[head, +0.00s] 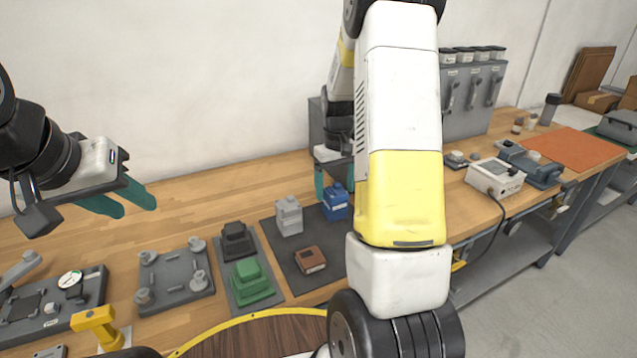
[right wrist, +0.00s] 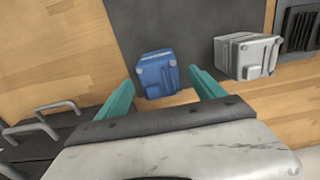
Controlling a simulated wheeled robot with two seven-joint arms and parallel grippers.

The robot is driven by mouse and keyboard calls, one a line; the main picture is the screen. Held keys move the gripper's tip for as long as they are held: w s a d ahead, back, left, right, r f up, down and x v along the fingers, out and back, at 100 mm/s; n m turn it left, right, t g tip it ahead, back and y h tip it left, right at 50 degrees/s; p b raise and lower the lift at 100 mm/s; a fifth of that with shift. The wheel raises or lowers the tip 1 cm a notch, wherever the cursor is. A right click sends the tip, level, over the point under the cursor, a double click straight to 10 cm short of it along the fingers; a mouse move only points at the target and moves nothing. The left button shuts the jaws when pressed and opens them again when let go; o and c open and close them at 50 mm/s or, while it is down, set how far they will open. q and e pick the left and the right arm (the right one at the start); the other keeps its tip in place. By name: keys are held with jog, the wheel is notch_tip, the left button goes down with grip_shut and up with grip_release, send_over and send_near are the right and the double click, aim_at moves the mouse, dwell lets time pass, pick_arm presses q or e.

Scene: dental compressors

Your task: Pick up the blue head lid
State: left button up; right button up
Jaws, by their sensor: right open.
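The blue head lid (head: 336,203) stands at the back right of a dark grey mat (head: 283,252) on the wooden bench. In the right wrist view, the blue lid (right wrist: 157,76) shows between and slightly beyond my fingertips. My right gripper (head: 333,182) is open and empty, close above the lid; its teal fingers (right wrist: 160,80) lie to either side of the lid in the picture, with gaps. My arm hides part of this area in the head view. My left gripper (head: 138,208) is held up at the left, empty, with its fingers apart.
A grey lid-like block (head: 289,215) stands just left of the blue one, and a brown block (head: 310,260) lies in front. A tray with black and green (head: 250,282) parts lies further left. A grey plate with posts (head: 175,278) lies beyond that.

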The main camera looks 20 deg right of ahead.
jog(key=shift+c, duration=0.5)
jog(key=c, duration=1.5)
